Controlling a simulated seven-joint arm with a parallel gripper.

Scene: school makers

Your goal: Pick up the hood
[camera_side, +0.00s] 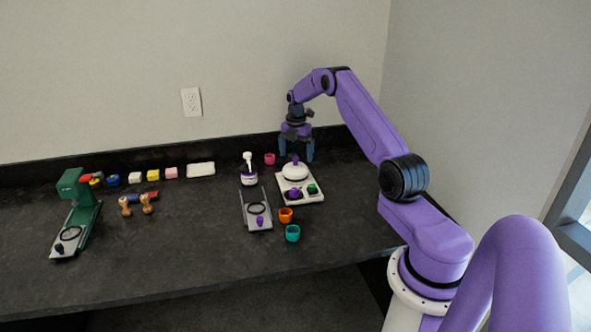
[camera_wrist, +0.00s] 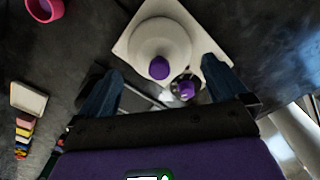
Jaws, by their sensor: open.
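The white round dome with a purple knob, which looks like the hood (camera_side: 295,172), sits on a white square base (camera_side: 314,198) right of the table's middle. In the wrist view the hood (camera_wrist: 150,40) lies ahead, its purple knob between the lines of the two fingers. My gripper (camera_side: 296,156) is open and empty, pointing down just above and behind the hood in the side view. In the wrist view its blue fingers (camera_wrist: 162,68) are spread wide. I cannot tell how high they are above the knob.
On the base's front are small purple and green items. A pink cup (camera_side: 269,159), an orange cup (camera_side: 286,215), a teal cup (camera_side: 292,233) and a grey stand (camera_side: 257,222) are close by. A green machine (camera_side: 75,188) stands far left. The table's front middle is clear.

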